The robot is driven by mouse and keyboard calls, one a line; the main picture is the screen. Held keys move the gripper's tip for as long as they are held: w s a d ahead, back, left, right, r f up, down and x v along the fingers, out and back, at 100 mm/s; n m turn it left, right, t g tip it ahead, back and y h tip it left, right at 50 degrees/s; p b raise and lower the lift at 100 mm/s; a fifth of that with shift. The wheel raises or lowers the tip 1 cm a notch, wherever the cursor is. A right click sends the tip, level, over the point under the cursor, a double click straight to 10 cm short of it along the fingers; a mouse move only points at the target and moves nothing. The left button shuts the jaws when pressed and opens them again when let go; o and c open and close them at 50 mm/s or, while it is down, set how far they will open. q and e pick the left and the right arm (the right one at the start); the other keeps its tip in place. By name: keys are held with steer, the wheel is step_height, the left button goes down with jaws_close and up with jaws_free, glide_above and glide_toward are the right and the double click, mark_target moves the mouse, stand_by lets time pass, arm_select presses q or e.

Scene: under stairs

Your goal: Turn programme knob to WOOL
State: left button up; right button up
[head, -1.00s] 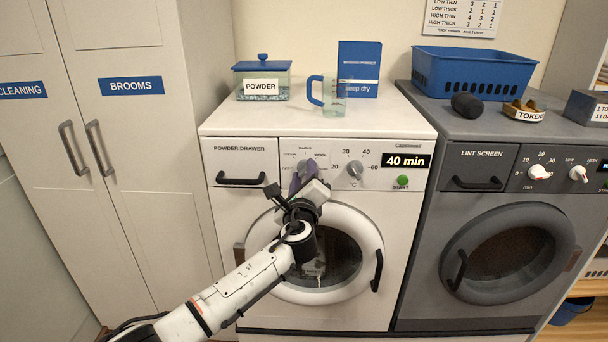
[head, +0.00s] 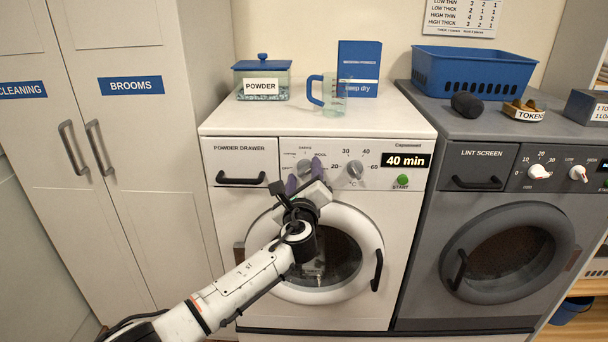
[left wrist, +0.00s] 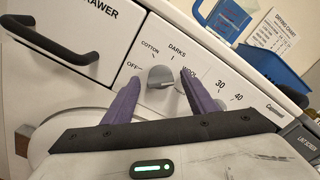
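The programme knob (head: 304,168) is on the white washing machine's panel, left of the temperature knob (head: 355,169). In the left wrist view the grey programme knob (left wrist: 160,75) shows with OFF, COTTON, DARKS and WOOL printed around it. Its grip seems to lie toward WOOL, but the right finger partly covers that side, so I cannot tell its exact setting. My left gripper (head: 304,172) is open, its purple fingers spread on either side of the knob; the right fingertip is close to the WOOL label. My right gripper is in neither view.
Right of the knobs are a "40 min" display (head: 406,161) and a green START button (head: 403,180). The powder drawer handle (head: 241,180) juts out on the left. The round door (head: 357,220) is below. A grey machine (head: 470,228) stands to the right.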

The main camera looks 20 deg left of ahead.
arm_select(q)
steer(key=v, duration=1)
steer(key=shift+s, duration=0.1)
stand_by(0.4)
steer(key=s+d+f+n+g+h, duration=0.2)
steer(key=s+f+n+g, duration=0.15)
steer(key=s+f, duration=0.6)
steer(key=s+d+f+n+g+h, duration=0.1)
steer(key=s+f+n+g+h, duration=0.25)
steer(key=f, duration=1.05)
steer(key=s+f+n, duration=0.3)
steer(key=s+n, duration=0.2)
steer(key=s, duration=0.3)
steer(key=s+f+n+g+h, duration=0.1)
steer(key=s+f+n, duration=0.3)
steer(key=s, duration=0.3)
steer(key=s+f+n, duration=0.4)
steer(key=s+n, duration=0.3)
steer(key=s, duration=0.1)
steer(key=shift+s+a+g, duration=0.3)
steer(key=shift+a+g, duration=0.1)
steer(key=shift+a, duration=0.1)
